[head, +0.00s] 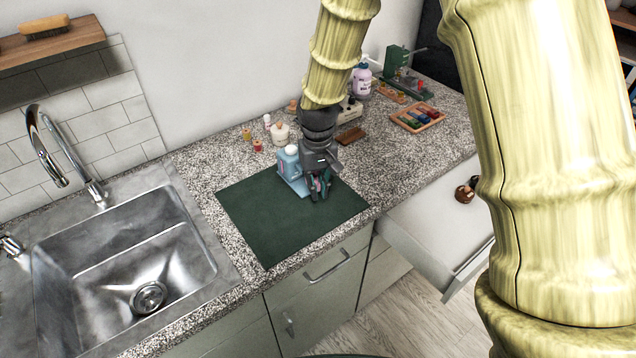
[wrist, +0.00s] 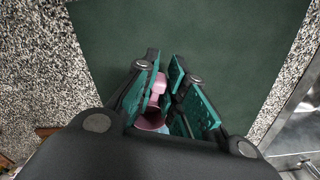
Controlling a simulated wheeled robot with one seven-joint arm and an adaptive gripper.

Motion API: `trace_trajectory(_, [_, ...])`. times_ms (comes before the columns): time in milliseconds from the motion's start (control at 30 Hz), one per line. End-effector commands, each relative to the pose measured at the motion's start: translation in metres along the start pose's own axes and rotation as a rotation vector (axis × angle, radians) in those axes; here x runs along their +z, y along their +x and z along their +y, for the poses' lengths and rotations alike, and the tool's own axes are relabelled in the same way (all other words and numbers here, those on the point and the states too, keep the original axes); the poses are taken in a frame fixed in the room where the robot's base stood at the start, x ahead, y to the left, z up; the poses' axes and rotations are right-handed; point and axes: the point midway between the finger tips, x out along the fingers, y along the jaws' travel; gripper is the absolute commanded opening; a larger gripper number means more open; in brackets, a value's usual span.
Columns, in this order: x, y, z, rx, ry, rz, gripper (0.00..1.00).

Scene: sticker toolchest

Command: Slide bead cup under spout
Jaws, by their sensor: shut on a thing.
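A light-blue dispenser (head: 291,168) with a pale round top stands on the dark green mat (head: 270,227), near its back edge. I cannot make out its spout. My gripper (head: 318,192) points down over the mat, just right of the dispenser. In the wrist view its teal-padded fingers (wrist: 166,82) are shut on a pink cup (wrist: 151,120), whose lighter pink part (wrist: 158,88) shows between the pads. Most of the cup is hidden by the fingers. A bit of light blue shows beside the cup. I cannot tell whether the cup touches the mat.
A steel sink (head: 140,262) lies left of the mat. Small bottles and a white jar (head: 280,133) stand behind it. A wooden tray (head: 417,117) of coloured items is at the back right. An open drawer (head: 440,220) juts out at right. The mat's front is clear.

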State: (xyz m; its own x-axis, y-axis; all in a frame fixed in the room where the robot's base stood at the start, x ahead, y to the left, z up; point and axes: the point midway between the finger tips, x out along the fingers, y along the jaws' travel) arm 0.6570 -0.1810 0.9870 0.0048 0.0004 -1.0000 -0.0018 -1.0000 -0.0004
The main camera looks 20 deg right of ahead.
Motion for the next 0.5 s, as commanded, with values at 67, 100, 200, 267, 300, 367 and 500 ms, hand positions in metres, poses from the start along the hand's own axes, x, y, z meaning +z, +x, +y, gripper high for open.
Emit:
trace_trajectory(67, [0.000,0.005,0.000,0.000,0.000,-0.001,0.00])
trace_trajectory(100, [0.000,0.007,0.000,0.000,0.000,-0.001,0.00])
trace_trajectory(200, [-0.001,0.011,0.000,0.000,0.000,-0.001,0.00])
trace_trajectory(267, [-0.001,0.014,0.000,0.000,0.000,-0.001,0.00])
trace_trajectory(300, [-0.001,0.016,0.000,0.000,0.000,-0.001,0.00])
trace_trajectory(367, [-0.001,0.018,-0.001,0.000,0.000,0.000,0.00])
trace_trajectory(500, [-0.002,0.024,-0.001,0.000,0.000,0.000,0.00])
